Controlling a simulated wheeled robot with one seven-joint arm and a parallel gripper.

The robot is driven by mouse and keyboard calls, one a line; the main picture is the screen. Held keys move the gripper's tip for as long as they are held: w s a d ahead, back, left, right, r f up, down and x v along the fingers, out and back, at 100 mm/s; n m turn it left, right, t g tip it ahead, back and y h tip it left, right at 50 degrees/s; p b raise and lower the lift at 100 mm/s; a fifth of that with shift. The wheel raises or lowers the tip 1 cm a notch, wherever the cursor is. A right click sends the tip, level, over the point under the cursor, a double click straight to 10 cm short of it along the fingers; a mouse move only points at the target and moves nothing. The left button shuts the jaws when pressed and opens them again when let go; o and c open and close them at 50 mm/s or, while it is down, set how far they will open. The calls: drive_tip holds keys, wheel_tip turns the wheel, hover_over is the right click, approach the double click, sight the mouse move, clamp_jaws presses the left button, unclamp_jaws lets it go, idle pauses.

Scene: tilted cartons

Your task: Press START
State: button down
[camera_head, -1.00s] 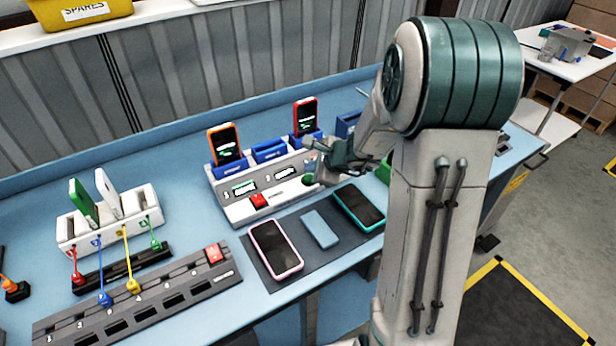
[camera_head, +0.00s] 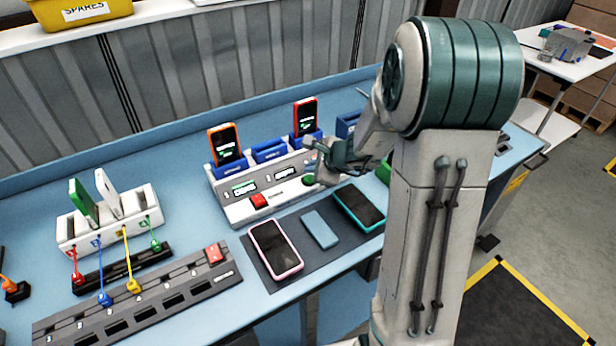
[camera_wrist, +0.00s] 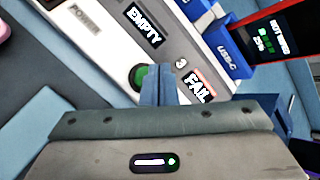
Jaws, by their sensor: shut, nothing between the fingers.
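A round green button (camera_wrist: 138,77) in a dark ring sits on the white dock panel (camera_wrist: 110,50). My gripper (camera_wrist: 158,88) is shut and empty, and its blue-grey fingertips overlap the right part of the button in the wrist view. I cannot tell whether they touch it. No START label is readable; the fingers may hide it. Beside the button are a display reading EMPTY (camera_wrist: 145,25) and one reading FAIL (camera_wrist: 198,88). In the head view, my gripper (camera_head: 319,172) is over the dock's right front, next to the green button (camera_head: 308,180).
A red button (camera_head: 258,200) is at the dock's left front, near the POWER label (camera_wrist: 85,18). An orange phone (camera_head: 225,143) and a red phone (camera_head: 305,117) stand in blue holders behind. A pink phone (camera_head: 275,248) and a teal phone (camera_head: 358,207) lie on the mat in front.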

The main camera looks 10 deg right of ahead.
drive_tip(key=shift+f, duration=0.15)
drive_tip(key=shift+f+b, duration=0.3)
drive_tip(key=shift+b, duration=0.4)
drive_tip(key=shift+f+b, duration=0.5)
drive_tip(key=shift+b, duration=0.1)
idle(0.6)
drive_tip(key=shift+r, duration=0.1)
drive_tip(key=shift+r+p, duration=0.65)
drive_tip(key=shift+r, duration=0.2)
drive_tip(key=shift+r+p, duration=2)
drive_tip(key=shift+r, duration=0.55)
